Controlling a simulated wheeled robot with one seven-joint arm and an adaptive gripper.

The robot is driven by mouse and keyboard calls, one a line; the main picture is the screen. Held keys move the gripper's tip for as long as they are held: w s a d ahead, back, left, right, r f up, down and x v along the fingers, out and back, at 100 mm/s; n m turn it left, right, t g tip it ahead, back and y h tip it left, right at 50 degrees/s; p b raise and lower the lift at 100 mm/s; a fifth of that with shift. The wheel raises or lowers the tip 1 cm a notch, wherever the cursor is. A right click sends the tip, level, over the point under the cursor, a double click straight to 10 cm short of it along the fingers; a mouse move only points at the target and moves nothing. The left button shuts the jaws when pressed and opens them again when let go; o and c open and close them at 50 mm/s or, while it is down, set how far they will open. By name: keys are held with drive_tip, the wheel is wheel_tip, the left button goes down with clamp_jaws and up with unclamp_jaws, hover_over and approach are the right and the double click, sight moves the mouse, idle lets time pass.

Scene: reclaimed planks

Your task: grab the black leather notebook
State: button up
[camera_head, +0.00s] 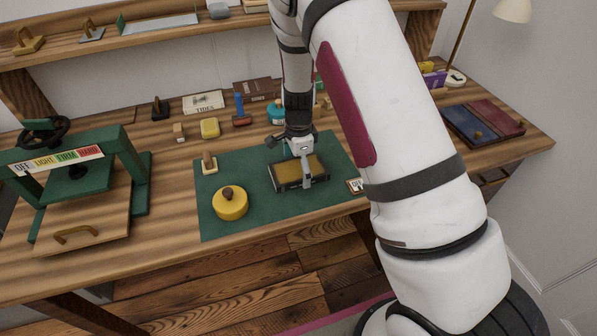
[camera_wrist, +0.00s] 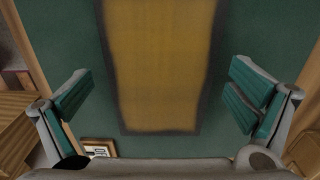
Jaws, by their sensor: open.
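A dark-edged flat block with a yellow-brown top (camera_head: 313,166) lies on the green mat (camera_head: 245,175). I see no other clear black notebook, and I cannot tell whether this block is the leather notebook. In the wrist view the yellow-brown top with its dark border (camera_wrist: 160,60) lies between the two green finger pads, with green mat showing on both sides. My gripper (camera_head: 290,163) is above the block, open and empty, also seen in the wrist view (camera_wrist: 162,85). Its body hides part of the block's far side in the head view.
A yellow round tin with a dark knob (camera_head: 230,204) stands left of the block. A small stamp (camera_head: 209,163) is behind it. A small framed card (camera_head: 355,186) lies right. A green press (camera_head: 75,180) fills the left; blue (camera_head: 463,127) and red (camera_head: 497,117) panels lie right.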

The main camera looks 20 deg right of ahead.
drive_tip(key=c, duration=1.4)
drive_tip(key=shift+o, duration=0.2)
drive_tip(key=shift+r, duration=0.1)
